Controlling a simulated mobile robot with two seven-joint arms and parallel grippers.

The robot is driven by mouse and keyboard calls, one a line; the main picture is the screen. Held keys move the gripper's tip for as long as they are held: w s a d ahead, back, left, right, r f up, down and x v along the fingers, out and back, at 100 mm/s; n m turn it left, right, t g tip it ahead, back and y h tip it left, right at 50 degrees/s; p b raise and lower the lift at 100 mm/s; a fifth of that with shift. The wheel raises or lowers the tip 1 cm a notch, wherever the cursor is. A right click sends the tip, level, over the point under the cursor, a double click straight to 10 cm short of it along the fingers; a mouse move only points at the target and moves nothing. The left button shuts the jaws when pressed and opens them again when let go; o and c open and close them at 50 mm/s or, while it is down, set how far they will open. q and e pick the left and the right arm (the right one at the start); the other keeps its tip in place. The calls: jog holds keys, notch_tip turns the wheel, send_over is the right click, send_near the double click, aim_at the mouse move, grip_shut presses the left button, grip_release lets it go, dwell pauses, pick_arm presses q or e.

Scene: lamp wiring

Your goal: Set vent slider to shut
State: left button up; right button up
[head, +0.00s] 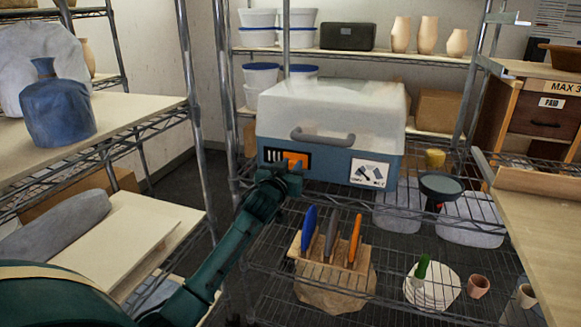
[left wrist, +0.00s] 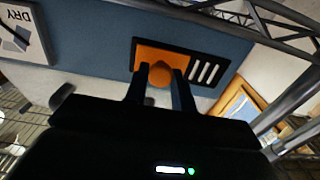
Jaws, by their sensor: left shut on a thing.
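The vent slider is an orange plate with a knob (head: 296,159) on the blue front of a box with a pale translucent lid (head: 335,103). The slider covers the right part of a black vent panel (head: 268,155), and several white slots show to its left. In the left wrist view the orange slider (left wrist: 152,57) has the slots (left wrist: 205,72) on its right. My left gripper (head: 292,172) is at the slider, its fingers (left wrist: 160,80) shut on the round orange knob. My right gripper is not in view.
A grey handle (head: 322,138) sticks out above the vent, and a picture label (head: 368,172) is to its right. A wooden rack with colored tools (head: 330,240) stands on the wire shelf below. A metal shelf post (head: 196,110) rises left of my arm.

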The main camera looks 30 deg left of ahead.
pick_arm(q)
grip_shut()
jog(key=shift+a, duration=0.15)
jog(key=a+p, duration=0.1)
jog(key=a, duration=0.1)
jog(key=s+a+p, duration=0.1)
jog(key=a, duration=0.2)
jog(key=shift+s+a+p, duration=0.2)
jog(key=shift+p, duration=0.15)
jog(key=shift+a, duration=0.2)
jog(key=o, duration=0.6)
grip_release()
jog(key=shift+s+a, duration=0.1)
jog(key=shift+c, duration=0.2)
jog(key=shift+o, duration=0.4)
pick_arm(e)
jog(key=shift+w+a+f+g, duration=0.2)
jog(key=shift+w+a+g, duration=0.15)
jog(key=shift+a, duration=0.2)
pick_arm(q)
jog(key=shift+s, duration=0.1)
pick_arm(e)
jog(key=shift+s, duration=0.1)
